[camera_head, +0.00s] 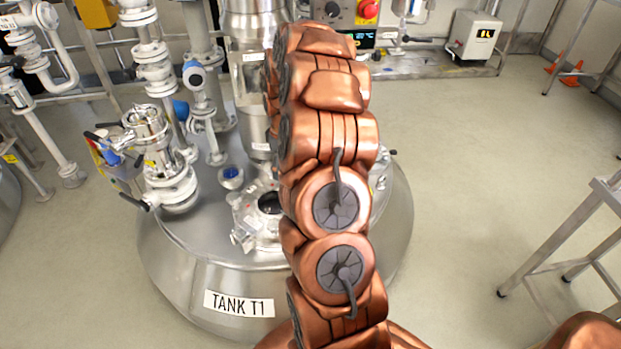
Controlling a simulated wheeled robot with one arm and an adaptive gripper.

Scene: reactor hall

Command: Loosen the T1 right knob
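The steel tank T1 (185,288) stands in front of me, with a "TANK T1" label (239,304) on its side. A round hatch (250,225) with a dark centre sits on its top, partly hidden behind my copper-coloured arm. A small metal fitting with a dark tip (383,165) shows just right of my arm on the tank top. I cannot tell whether it is the right knob, and no other part is clearly that knob. My arm rises across the middle of the view and covers the right part of the tank top. My gripper is not visible.
Pipes and valves (165,160) with black handles crowd the tank's left side. A control panel with a red button (367,10) and a white box with a display (476,36) stand behind. A metal frame (575,240) stands at right. The floor between is clear.

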